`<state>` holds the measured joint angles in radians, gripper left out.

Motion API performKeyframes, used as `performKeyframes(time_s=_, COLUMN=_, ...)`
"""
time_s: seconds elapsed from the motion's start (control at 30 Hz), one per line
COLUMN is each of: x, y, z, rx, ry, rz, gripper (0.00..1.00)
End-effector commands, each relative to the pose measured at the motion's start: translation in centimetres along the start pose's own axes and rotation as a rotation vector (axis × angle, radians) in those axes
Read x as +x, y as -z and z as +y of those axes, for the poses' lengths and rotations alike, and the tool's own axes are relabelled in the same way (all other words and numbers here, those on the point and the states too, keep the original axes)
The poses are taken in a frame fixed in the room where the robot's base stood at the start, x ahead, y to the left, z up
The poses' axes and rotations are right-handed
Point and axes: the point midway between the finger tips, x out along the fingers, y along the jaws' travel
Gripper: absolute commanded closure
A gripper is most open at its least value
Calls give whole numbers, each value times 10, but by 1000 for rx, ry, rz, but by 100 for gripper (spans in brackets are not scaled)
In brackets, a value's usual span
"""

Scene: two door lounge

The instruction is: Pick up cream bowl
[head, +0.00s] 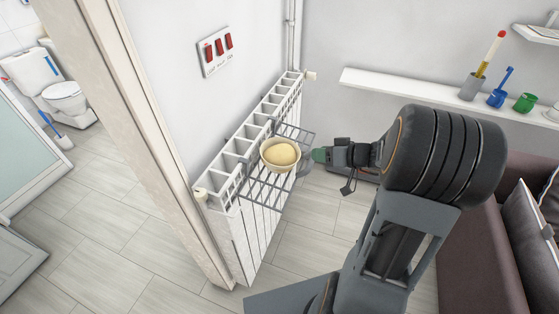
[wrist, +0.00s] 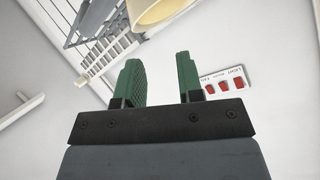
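The cream bowl (head: 281,170) sits on a wire rack (head: 262,190) fixed at the radiator, with a rounded yellow thing (head: 281,153) in it. My gripper (head: 318,155) is just to the right of the bowl, its green fingertips pointing towards it. In the wrist view my gripper (wrist: 160,76) is open, with nothing between the fingers. Part of the bowl (wrist: 150,12) shows at the top edge there, beyond the fingertips and apart from them. The rest of it is cut off.
The white radiator (head: 250,235) stands against the wall under a red switch panel (head: 219,49). A white shelf (head: 420,92) at the right holds a grey cup (head: 470,87), a blue item (head: 497,97) and a green mug (head: 525,103). A brown sofa (head: 485,240) is at the right. Floor at left is clear.

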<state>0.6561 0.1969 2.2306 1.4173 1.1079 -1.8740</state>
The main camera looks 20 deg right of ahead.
Motion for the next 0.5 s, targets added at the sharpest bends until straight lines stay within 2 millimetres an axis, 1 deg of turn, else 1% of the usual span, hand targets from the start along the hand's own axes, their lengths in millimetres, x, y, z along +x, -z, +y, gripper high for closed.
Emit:
performKeyframes(time_s=0.03, x=-3, y=0, z=12, rx=-7, ry=-18, rz=36, gripper=66)
performKeyframes(time_s=0.1, x=-4, y=2, z=22, rx=-24, ry=-37, rz=74, gripper=66)
performKeyframes(time_s=0.17, x=-1, y=4, z=28, rx=-34, ry=-47, rz=94, gripper=66)
performKeyframes(time_s=0.27, x=13, y=6, z=32, rx=-43, ry=-55, rz=107, gripper=66)
performKeyframes(time_s=0.5, x=54, y=11, z=35, rx=-44, ry=-56, rz=107, gripper=66)
